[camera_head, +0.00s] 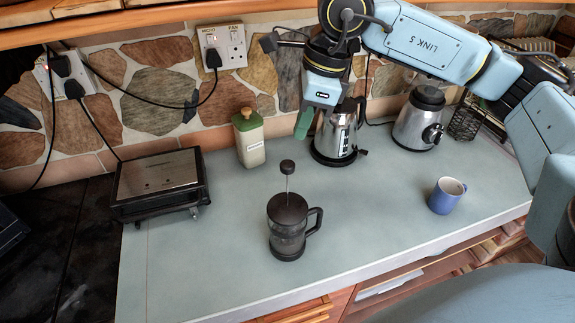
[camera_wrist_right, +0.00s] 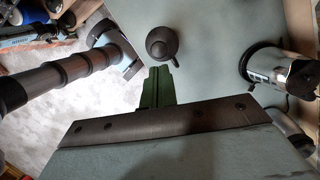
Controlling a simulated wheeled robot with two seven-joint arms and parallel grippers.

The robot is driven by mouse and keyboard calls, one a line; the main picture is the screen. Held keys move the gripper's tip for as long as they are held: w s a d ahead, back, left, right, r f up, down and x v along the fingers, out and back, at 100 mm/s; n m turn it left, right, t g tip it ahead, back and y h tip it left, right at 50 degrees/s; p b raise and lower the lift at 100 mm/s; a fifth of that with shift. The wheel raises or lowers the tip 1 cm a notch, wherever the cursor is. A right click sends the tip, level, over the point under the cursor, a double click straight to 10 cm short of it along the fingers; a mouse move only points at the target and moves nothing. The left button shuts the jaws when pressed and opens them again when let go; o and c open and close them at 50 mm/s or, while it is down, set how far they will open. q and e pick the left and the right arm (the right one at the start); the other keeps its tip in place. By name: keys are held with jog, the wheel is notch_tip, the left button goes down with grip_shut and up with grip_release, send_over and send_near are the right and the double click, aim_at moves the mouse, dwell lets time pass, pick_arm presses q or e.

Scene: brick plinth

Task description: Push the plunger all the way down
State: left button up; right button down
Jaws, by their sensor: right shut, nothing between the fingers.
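The French press (camera_head: 287,240) stands upright on the counter, with a dark lid and a handle on its right. Its plunger (camera_head: 287,168) is up: the round dark knob sits on a thin rod well above the lid. My right gripper (camera_head: 303,132) is shut and empty, its green fingers pointing down, above and slightly right of the knob in the head view, apart from it. In the right wrist view the knob (camera_wrist_right: 158,48) shows over the dark lid, just beyond the shut green fingertips (camera_wrist_right: 158,75). My left gripper is not in view.
A steel kettle (camera_head: 335,140) stands behind my right gripper. A labelled jar (camera_head: 249,140) is at the wall, a black and silver grill (camera_head: 160,180) at left. A blender-like appliance (camera_head: 419,118) and a blue mug (camera_head: 446,196) are at right. The counter around the press is clear.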

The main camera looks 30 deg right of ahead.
aim_at(288, 163)
jog(key=shift+f, duration=0.1)
jog(key=shift+b+x, duration=1.7)
jog(key=shift+x, duration=1.75)
jog(key=shift+a, duration=0.1)
notch_tip(288, 163, down, 10)
jog(key=b, duration=0.9)
jog(key=shift+s+f, duration=0.1)
jog(key=shift+r, duration=0.3)
jog(key=d, duration=0.1)
jog(key=s+d+r, duration=0.1)
jog(key=shift+s+d+b, duration=0.3)
jog(key=shift+d+b, duration=0.05)
jog(key=shift+a, duration=0.1)
